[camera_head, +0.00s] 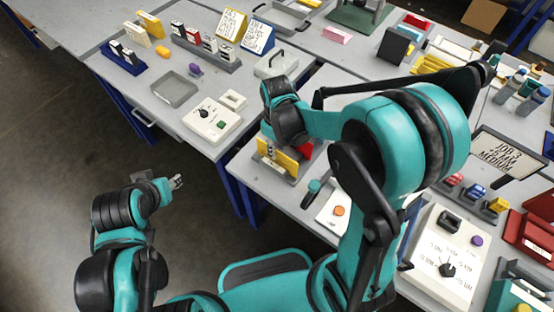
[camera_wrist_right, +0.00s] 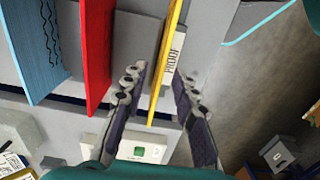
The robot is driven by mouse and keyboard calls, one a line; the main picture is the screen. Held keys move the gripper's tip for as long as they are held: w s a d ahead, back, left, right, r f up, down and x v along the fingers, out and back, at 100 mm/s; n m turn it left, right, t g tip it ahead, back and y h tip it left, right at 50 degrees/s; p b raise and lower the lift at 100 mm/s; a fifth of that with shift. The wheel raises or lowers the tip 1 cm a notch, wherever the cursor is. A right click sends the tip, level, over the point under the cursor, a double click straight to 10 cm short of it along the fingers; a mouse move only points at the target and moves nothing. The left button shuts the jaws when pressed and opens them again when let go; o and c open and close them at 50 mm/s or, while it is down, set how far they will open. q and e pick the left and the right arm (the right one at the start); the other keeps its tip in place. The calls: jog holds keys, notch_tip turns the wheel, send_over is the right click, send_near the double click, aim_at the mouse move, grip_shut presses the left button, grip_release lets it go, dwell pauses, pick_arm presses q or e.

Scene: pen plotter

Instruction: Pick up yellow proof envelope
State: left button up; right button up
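The yellow proof envelope (camera_head: 283,163) stands upright in a grey holder near the front edge of the table. In the right wrist view the envelope (camera_wrist_right: 166,62) is seen edge-on, with a white PROOF label on its right face. My right gripper (camera_wrist_right: 158,95) is open, with one finger on each side of the envelope and a gap showing on both sides. In the head view my right gripper (camera_head: 271,149) is over the envelope and partly hidden by my arm. My left gripper (camera_head: 176,182) is away over the floor, small in view.
A red envelope (camera_wrist_right: 97,50) and a blue one (camera_wrist_right: 34,45) stand left of the yellow one in the wrist view. A white control box (camera_head: 212,117) sits on the neighbouring table.

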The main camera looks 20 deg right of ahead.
jog(key=shift+f, duration=0.9)
jog(key=shift+r, duration=0.1)
jog(key=shift+c, duration=0.2)
grip_shut()
